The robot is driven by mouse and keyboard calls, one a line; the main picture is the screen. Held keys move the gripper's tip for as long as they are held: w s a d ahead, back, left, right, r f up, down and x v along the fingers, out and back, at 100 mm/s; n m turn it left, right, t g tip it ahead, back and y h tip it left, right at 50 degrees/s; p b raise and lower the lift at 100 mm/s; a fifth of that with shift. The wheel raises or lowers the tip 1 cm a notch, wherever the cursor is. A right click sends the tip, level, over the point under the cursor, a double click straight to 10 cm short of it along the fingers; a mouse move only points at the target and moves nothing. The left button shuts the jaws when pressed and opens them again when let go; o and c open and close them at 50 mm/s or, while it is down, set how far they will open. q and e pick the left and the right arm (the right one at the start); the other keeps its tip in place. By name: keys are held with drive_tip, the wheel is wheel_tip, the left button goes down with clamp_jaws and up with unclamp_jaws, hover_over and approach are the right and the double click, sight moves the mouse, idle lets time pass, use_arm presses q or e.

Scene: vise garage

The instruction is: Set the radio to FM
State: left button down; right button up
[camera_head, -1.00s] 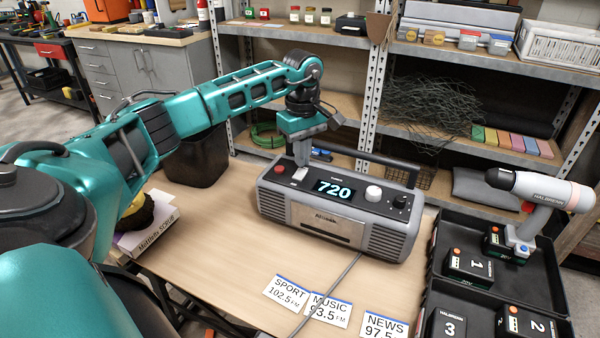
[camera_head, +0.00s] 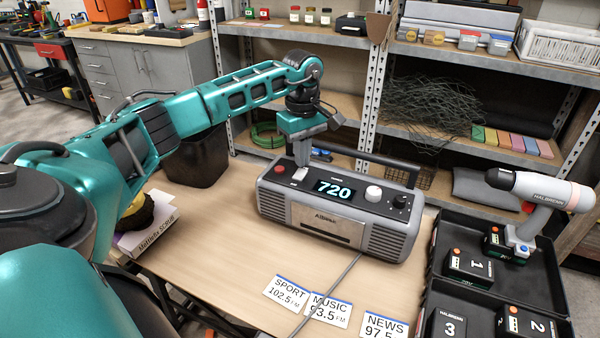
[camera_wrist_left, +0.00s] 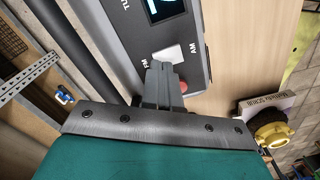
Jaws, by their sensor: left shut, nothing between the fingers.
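The grey radio (camera_head: 375,209) stands on the wooden table, its display (camera_head: 333,190) reading 720. A white slider switch (camera_head: 299,174) is at the left of its top panel, beside a red knob (camera_head: 280,169). In the left wrist view, the switch (camera_wrist_left: 168,55) lies between the FM label (camera_wrist_left: 146,64) and the AM label (camera_wrist_left: 193,50); which setting it is in I cannot tell. My left gripper (camera_head: 301,160) is shut and empty, pointing down just behind the switch. Its fingertips (camera_wrist_left: 160,68) are close to the switch, on the FM side; contact is unclear. My right gripper is out of view.
The radio's black handle (camera_head: 372,163) rises along its back, right of my gripper. Station cards (camera_head: 330,309) and a cable lie in front. A black tray (camera_head: 535,275) with batteries and a drill (camera_head: 540,190) is at right.

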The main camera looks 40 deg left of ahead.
sight(302, 170)
use_arm(q)
drive_tip(key=shift+f, duration=0.15)
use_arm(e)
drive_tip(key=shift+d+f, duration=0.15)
